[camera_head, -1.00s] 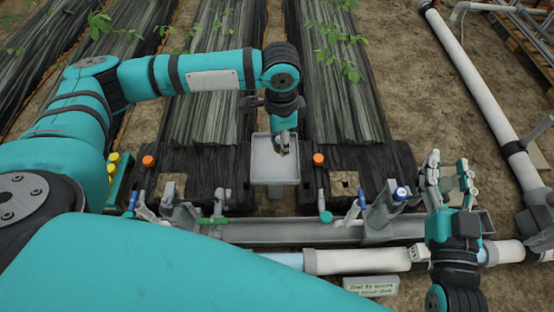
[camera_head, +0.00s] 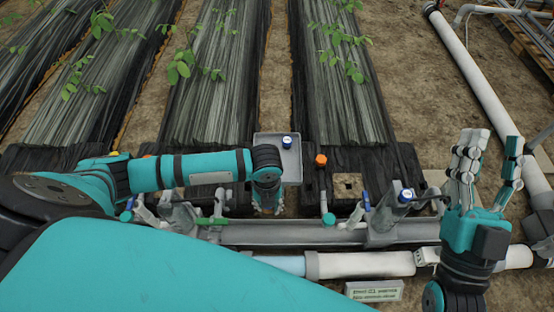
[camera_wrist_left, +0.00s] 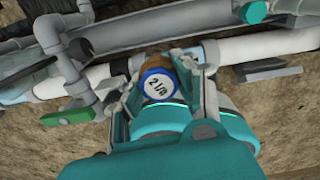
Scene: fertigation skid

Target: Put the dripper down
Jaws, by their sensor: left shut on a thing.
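My left gripper (camera_head: 267,207) hangs in front of the grey tray (camera_head: 262,158), over the near pipework. In the left wrist view it is shut on a dripper (camera_wrist_left: 158,86) with a blue rim, a white face marked "2 l/h" and brownish sides. That dripper is hidden under the gripper in the head view. Another blue and white piece, which looks like a dripper (camera_head: 287,142), stands in the tray. A third blue-topped piece (camera_head: 405,195) sits on the right grey bracket. My right gripper (camera_head: 490,150) is open and empty at the right, fingers spread upward.
A grey channel (camera_head: 340,235) and a white pipe (camera_head: 365,264) run across the front. An orange cap (camera_head: 321,160) stands right of the tray. A small sign (camera_head: 374,290) lies in front of the pipe. Plastic-covered plant beds lie behind.

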